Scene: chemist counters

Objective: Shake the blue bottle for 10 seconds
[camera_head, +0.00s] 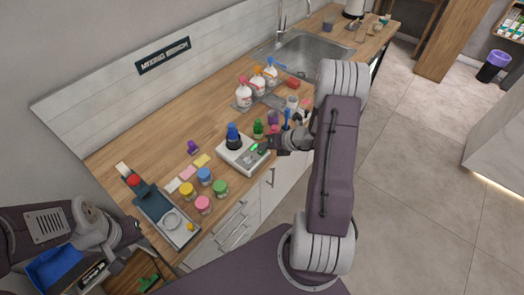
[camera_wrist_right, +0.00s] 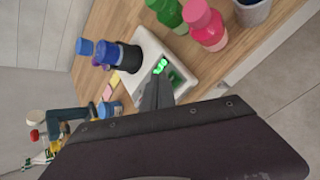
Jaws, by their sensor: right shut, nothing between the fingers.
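The blue bottle (camera_head: 233,134) stands upright in a dark holder on a white mixing device (camera_head: 231,156). In the right wrist view the bottle (camera_wrist_right: 104,53) and its black holder (camera_wrist_right: 126,58) are at the left end of the device (camera_wrist_right: 153,46). A green light glows on the device's panel. My right gripper (camera_head: 264,147) is shut and empty; in the wrist view its fingertips (camera_wrist_right: 159,82) are at the panel, close to the green light. I cannot tell whether they touch it. My left gripper (camera_head: 133,230) is at the lower left, away from the bottle; its jaws are unclear.
Several coloured jars (camera_head: 204,176) stand left of the device. White spray bottles (camera_head: 244,93) stand behind. Green and pink bottles (camera_wrist_right: 207,25) stand close to the device's right side.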

